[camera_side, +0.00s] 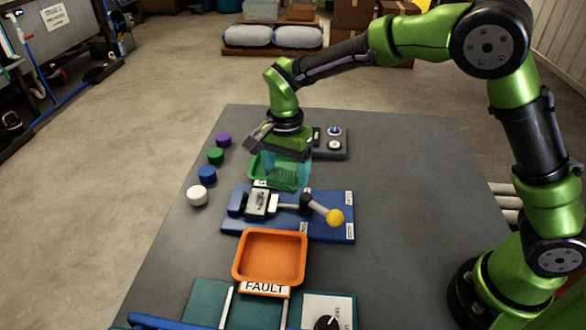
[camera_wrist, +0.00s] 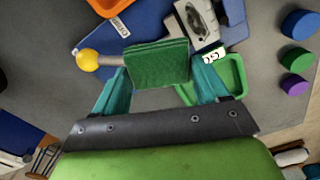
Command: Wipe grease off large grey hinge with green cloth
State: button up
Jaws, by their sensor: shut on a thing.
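My gripper (camera_wrist: 158,88) is shut on the green cloth (camera_wrist: 157,63), a ribbed block held between its two teal fingers. In the side view my gripper (camera_side: 285,180) hangs just behind the blue fixture, and the cloth is hard to pick out there. The large grey hinge (camera_side: 257,204) sits on the blue fixture (camera_side: 328,234) and has a dark smear on its top face. It also shows in the wrist view (camera_wrist: 199,20), partly cut off by the top edge. The cloth looks apart from the hinge.
The fixture has a lever with a yellow knob (camera_side: 335,217). A green tray (camera_wrist: 237,75) lies beside my gripper. An orange FAULT tray (camera_side: 270,257) stands in front. White (camera_side: 197,196), blue (camera_side: 207,174), green (camera_side: 216,156) and purple (camera_side: 224,139) cylinders line the left.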

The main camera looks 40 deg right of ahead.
aim_at(260, 209)
jog(key=w+a+r+n, duration=0.1)
jog(key=a+n, duration=0.3)
jog(key=a, duration=0.3)
jog(key=shift+f, duration=3.75)
jog(key=shift+w+d+f, duration=0.2)
jog(key=shift+w+d, duration=0.35)
jog(key=shift+w, duration=0.05)
jog(key=shift+c, duration=0.4)
jog(key=shift+w+d, duration=2.4)
jog(key=shift+d, duration=0.05)
jog(key=shift+s+a, duration=3)
jog(key=shift+a, duration=0.05)
notch_tip(260, 209, up, 8)
jog(key=shift+r, duration=0.2)
jog(key=shift+w+d, duration=0.1)
